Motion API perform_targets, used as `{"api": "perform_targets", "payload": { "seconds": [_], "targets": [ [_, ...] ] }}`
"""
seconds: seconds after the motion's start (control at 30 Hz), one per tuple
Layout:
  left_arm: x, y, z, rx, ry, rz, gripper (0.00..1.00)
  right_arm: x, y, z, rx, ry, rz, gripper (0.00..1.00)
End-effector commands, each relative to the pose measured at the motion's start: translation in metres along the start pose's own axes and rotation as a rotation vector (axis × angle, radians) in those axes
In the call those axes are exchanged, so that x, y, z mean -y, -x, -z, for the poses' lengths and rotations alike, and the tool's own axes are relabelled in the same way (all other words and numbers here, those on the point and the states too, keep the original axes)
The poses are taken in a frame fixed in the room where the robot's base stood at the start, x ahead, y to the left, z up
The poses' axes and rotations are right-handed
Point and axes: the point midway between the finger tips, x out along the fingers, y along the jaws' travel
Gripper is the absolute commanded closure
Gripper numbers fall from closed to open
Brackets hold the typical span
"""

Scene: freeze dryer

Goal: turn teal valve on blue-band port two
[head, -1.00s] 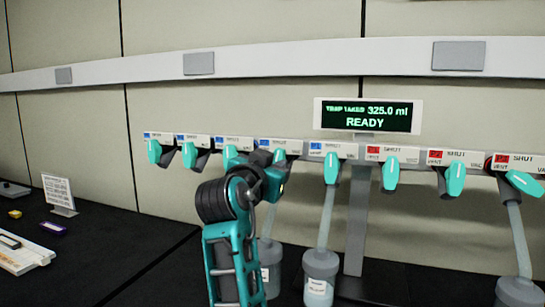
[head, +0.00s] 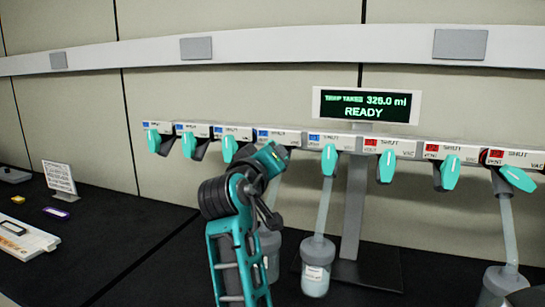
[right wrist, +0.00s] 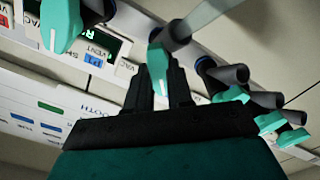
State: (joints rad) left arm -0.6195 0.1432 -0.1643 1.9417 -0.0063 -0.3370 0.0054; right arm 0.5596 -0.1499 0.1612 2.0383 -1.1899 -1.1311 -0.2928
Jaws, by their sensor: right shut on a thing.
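My right gripper (head: 280,153) is at the row of teal valves, in front of the blue-band port just left of the one with a hanging flask below the display. In the right wrist view its two dark fingers (right wrist: 160,85) are shut on a teal valve handle (right wrist: 157,66), one on each side. A pale tube joins that port. The gripper hides this handle in the head view. The neighbouring blue-band valve (head: 329,160) hangs straight down and shows large in the right wrist view (right wrist: 60,25). Port numbers are too small to read surely. My left gripper is not in view.
More blue-band valves (head: 188,145) stand to the left, red-band valves (head: 387,166) to the right. Flasks (head: 316,267) hang on tubes below. A display (head: 367,106) reads READY. A sign (head: 59,178) and small items lie on the dark bench at left.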

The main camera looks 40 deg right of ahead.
Motion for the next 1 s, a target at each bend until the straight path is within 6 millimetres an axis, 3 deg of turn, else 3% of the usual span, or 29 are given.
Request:
{"api": "perform_targets", "payload": {
  "seconds": [0.43,1.0],
  "targets": [
    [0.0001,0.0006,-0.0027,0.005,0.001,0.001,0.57,0.0000,0.0000,-0.0009,0.002,0.286,0.003,1.00],
    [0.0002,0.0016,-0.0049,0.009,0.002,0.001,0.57,-0.0001,0.0000,-0.0008,0.002,0.357,0.002,1.00]
  ]
}}
